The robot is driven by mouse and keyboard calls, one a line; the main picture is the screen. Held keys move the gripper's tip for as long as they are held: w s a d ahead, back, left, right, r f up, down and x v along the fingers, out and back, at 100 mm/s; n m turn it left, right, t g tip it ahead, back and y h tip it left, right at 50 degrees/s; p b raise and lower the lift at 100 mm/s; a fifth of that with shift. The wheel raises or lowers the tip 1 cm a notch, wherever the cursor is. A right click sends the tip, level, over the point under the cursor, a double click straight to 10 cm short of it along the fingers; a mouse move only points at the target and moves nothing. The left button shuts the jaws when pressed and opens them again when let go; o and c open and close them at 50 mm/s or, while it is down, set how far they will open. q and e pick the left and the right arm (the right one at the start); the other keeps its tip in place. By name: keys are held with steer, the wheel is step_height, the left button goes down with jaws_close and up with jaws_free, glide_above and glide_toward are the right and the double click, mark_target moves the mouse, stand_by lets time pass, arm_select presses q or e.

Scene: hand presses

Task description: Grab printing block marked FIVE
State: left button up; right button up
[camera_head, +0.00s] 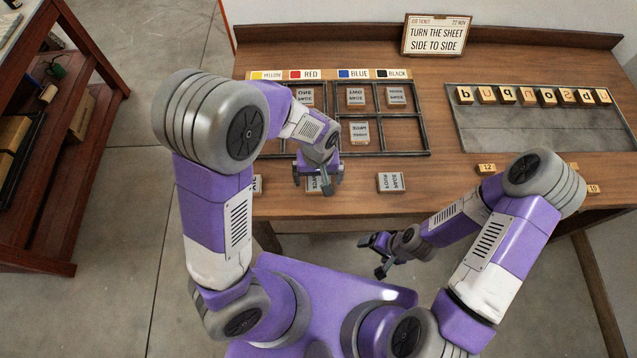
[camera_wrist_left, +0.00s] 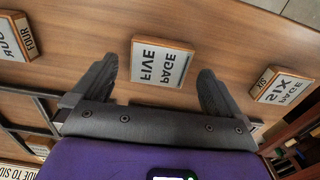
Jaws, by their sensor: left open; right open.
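In the head view the FIVE block (camera_head: 314,185) is mostly covered by my left gripper (camera_head: 318,179). My left gripper is open above it, and in the left wrist view the block shows between the two fingers (camera_wrist_left: 158,72), a little beyond them. No contact shows. My right gripper (camera_head: 379,256) is open and empty, low in front of the table's front edge.
A block marked FOUR (camera_head: 390,182) lies to the right and a block marked SIX (camera_wrist_left: 284,86) to the other side. A divided frame (camera_head: 405,153) holding several blocks stands behind. A letter tray (camera_head: 540,141) is at the right. A job ticket (camera_head: 435,37) stands at the back.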

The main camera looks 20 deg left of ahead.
arm_select(q)
step_height(320, 180, down, 2)
steer(key=shift+f, duration=0.1)
steer(key=c, duration=1.1)
